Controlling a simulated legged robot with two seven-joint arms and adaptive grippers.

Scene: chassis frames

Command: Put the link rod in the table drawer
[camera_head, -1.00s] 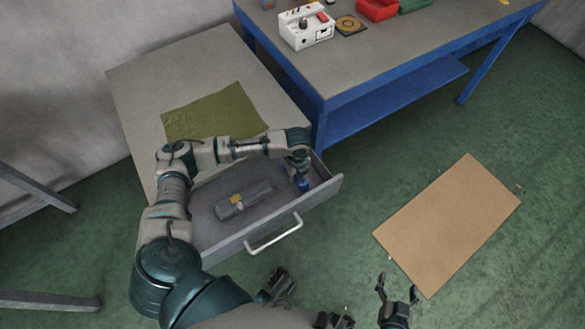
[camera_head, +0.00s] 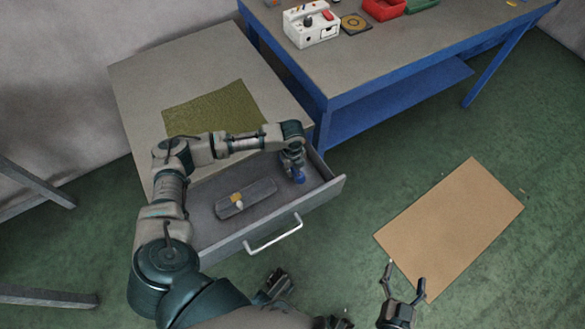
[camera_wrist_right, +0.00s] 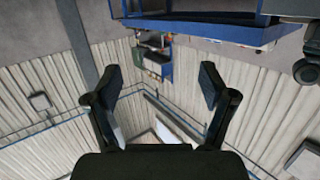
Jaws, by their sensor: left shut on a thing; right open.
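The table drawer (camera_head: 318,200) stands pulled open under the grey table, with a pale bar handle on its front. My left gripper (camera_head: 297,168) reaches down into the drawer's right end, shut on a small blue part (camera_head: 299,177), likely the link rod. Most of that part is hidden by the gripper, and I cannot tell whether it touches the drawer floor. My right gripper (camera_head: 405,283) is open and empty, low over the floor in the head view; its two spread fingers also show in the right wrist view (camera_wrist_right: 160,95).
A grey tray-like thing (camera_head: 262,190) with small yellow and white pieces lies in the drawer. A green mat (camera_head: 215,108) lies on the grey table (camera_head: 170,72). A blue workbench (camera_head: 385,70) stands behind, holding a white box (camera_head: 310,27). Cardboard (camera_head: 450,225) lies on the floor.

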